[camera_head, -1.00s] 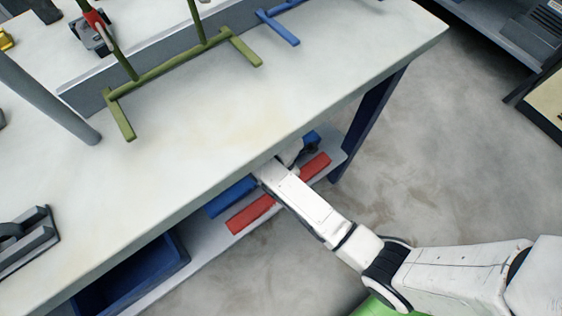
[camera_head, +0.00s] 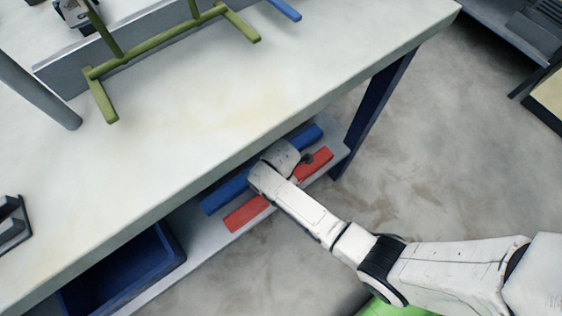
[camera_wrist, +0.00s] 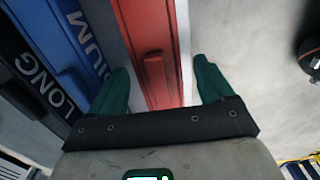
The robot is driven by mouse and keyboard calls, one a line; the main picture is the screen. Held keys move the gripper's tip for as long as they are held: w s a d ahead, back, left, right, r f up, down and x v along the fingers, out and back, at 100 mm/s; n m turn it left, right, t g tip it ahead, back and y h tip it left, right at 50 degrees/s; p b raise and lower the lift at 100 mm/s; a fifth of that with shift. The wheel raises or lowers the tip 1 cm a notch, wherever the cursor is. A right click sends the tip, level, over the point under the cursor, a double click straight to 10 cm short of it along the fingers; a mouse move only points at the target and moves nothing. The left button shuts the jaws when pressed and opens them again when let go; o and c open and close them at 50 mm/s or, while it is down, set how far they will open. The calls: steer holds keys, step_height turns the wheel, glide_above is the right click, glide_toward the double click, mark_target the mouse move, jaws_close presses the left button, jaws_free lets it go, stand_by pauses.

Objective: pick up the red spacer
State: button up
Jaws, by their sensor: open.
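The red spacer (camera_head: 245,214) is a long bar lying on the low shelf under the workbench. My arm crosses over its middle and hides that part in the head view. In the wrist view the red spacer (camera_wrist: 150,45) runs away from me, with a raised grip block on its top. My gripper (camera_wrist: 160,68) has two green fingers apart, one on each side of the spacer. Floor or shelf shows between the right finger and the spacer. I cannot tell whether the fingers touch it. In the head view the fingertips are hidden.
A blue bar (camera_head: 225,192) lies beside the red spacer, toward the bench. In the wrist view, lettering ending "IUM" marks a blue bar (camera_wrist: 72,45), and "LONG" a dark one (camera_wrist: 25,75). A blue bin (camera_head: 125,270) stands left on the shelf. The bench top (camera_head: 220,110) overhangs.

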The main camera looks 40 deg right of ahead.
steer(key=c, duration=1.2)
steer(key=shift+r, duration=0.15)
steer(key=shift+c, duration=0.2)
steer(key=shift+r+p, duration=0.4)
steer(key=shift+r, duration=0.25)
steer(key=s+a+r+p, duration=0.4)
steer(key=s+r+p, duration=0.2)
steer(key=s+r, duration=0.5)
steer(key=shift+s+r, duration=0.25)
steer(key=shift+s, duration=1)
